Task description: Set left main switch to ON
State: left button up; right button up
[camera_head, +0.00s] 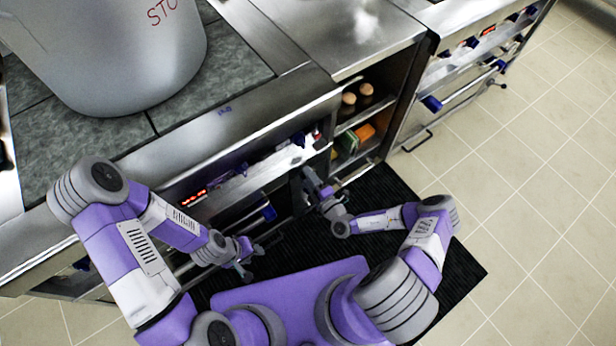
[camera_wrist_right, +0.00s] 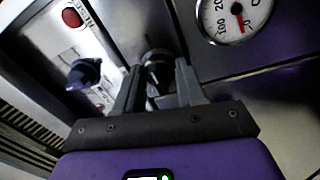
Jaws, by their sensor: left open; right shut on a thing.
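My right gripper (camera_head: 316,188) is at the front panel of the left cooking unit (camera_head: 225,185), near its right end. In the right wrist view, its fingers (camera_wrist_right: 158,88) are closed around a dark rounded knob (camera_wrist_right: 155,58) on the metal panel. The fingers hide much of this knob, and I cannot read its setting or any label. A blue-black knob (camera_wrist_right: 84,73) sits to the left on a light plate, below a red round lamp or button (camera_wrist_right: 71,18). My left gripper (camera_head: 246,262) is open and empty, low in front of the same unit.
A round gauge (camera_wrist_right: 235,15) is at the upper right of the right wrist view. A large stockpot (camera_head: 110,50) stands on the left unit's top. An open shelf (camera_head: 358,118) with bottles and boxes is to the right. A dark mat (camera_head: 400,262) covers the floor.

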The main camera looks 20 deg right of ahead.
jog(key=o, duration=1)
jog(key=shift+o, duration=0.2)
jog(key=shift+s, duration=0.1)
jog(key=p+v, duration=0.2)
jog(key=v, duration=0.5)
jog(key=shift+s, duration=0.2)
